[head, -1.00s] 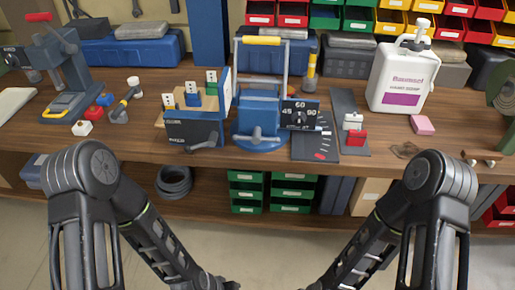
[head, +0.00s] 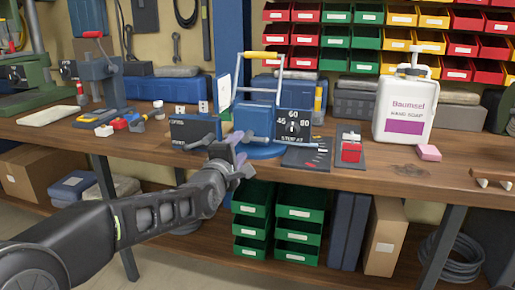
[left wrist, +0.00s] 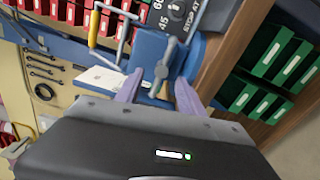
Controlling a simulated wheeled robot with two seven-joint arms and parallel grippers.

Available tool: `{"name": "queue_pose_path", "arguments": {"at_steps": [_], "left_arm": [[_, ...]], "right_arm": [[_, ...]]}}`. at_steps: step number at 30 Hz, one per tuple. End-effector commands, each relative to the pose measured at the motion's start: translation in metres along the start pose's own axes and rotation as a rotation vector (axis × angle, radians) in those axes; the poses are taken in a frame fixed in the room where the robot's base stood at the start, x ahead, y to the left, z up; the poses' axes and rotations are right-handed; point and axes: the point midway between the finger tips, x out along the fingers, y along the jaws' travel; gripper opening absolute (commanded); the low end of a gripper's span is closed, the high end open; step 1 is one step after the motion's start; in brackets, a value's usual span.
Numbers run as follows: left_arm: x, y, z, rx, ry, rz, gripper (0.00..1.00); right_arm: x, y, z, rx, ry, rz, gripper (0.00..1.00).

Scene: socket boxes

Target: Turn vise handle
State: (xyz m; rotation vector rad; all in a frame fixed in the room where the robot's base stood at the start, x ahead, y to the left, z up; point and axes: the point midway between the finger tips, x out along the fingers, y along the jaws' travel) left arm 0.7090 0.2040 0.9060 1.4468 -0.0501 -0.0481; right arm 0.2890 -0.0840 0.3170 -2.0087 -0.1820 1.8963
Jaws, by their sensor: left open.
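The blue vise (head: 262,119) stands on the wooden bench, on a round blue base near the front edge. Its grey handle shows in the left wrist view (left wrist: 163,70) as a bar with a round hub, just beyond and between the fingertips. My left gripper (head: 240,160) is at the vise's front, its two purple fingers spread apart. In the left wrist view the fingers (left wrist: 158,93) point at the handle, with a gap between them; I cannot tell whether either touches it. In the head view the gripper partly hides the handle. My right gripper is out of view.
A dial panel (head: 293,124) and a red-blocked plate (head: 350,150) are on the right, then a white soap bottle (head: 405,108). Green drawers (head: 252,210) sit under the bench.

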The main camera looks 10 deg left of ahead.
Motion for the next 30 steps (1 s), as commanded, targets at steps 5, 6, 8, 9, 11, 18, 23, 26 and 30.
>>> {"name": "queue_pose_path", "arguments": {"at_steps": [5, 6, 8, 9, 11, 18, 23, 26, 30], "left_arm": [[0.000, -0.002, 0.000, -0.075, 0.001, -0.002, 0.46], [0.000, -0.002, 0.000, -0.076, 0.001, -0.002, 0.46], [0.000, -0.002, 0.000, -0.075, 0.000, -0.003, 0.46], [0.000, -0.002, 0.000, -0.074, 0.000, -0.003, 0.46], [0.000, -0.003, 0.000, -0.074, 0.000, -0.003, 0.46], [0.011, -0.004, 0.000, -0.071, 0.001, -0.005, 0.46], [0.034, -0.004, 0.000, -0.069, 0.001, -0.005, 0.46], [0.050, -0.004, 0.000, -0.069, 0.001, -0.005, 0.46], [0.068, -0.004, 0.000, -0.069, 0.001, -0.005, 0.46]], "right_arm": [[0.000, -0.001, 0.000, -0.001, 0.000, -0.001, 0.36], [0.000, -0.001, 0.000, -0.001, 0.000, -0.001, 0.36], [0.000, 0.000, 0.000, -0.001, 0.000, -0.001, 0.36], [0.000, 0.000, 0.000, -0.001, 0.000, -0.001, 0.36], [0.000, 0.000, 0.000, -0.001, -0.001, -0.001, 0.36], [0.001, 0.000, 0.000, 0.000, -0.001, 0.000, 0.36], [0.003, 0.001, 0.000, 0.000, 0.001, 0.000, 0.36], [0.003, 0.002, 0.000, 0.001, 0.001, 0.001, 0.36], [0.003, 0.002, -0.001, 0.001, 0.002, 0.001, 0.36]]}}
